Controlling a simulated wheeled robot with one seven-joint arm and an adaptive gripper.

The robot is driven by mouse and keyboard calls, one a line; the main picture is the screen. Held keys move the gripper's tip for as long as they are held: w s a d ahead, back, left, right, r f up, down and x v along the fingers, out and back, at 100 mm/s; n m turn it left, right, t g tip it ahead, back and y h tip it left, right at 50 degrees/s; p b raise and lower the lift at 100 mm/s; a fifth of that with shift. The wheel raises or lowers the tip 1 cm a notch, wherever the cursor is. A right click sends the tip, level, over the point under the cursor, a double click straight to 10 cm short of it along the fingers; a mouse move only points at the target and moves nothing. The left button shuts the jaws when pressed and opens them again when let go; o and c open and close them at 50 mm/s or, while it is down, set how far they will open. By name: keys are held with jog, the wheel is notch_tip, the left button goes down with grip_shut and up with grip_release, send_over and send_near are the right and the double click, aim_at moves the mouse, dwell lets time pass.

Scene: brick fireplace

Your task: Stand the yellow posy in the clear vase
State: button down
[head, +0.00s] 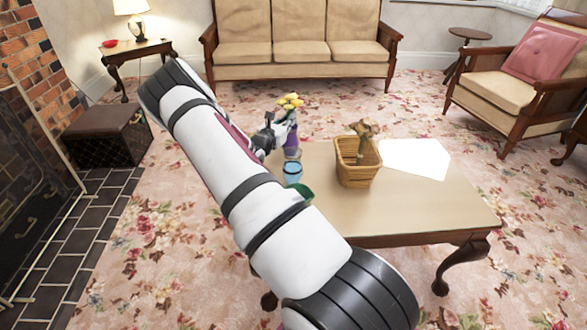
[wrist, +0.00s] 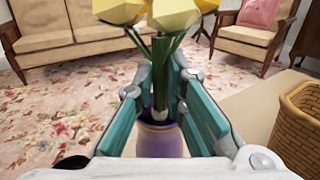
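The yellow posy (head: 289,101) is upright at the table's far left corner; its green stems (wrist: 160,75) show in the wrist view. My gripper (head: 277,128) is around the stems, its teal fingers (wrist: 161,80) close against them on both sides. A purple vase (head: 291,141) stands directly below the posy and also shows in the wrist view (wrist: 160,141). The stem's lower end is at its mouth; how deep it reaches, I cannot tell. A clear, blue-tinted vase (head: 292,170) stands on the table nearer me, beside my arm, which hides part of that area.
A wicker basket (head: 352,174) with a brown posy (head: 363,130) stands right of the vases. A green thing (head: 302,191) is partly hidden by my arm. The table's (head: 420,205) right front is clear.

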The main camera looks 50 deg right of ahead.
jog(key=shift+r, duration=0.1)
jog(key=shift+r+p, duration=5.65)
jog(key=shift+r, duration=1.8)
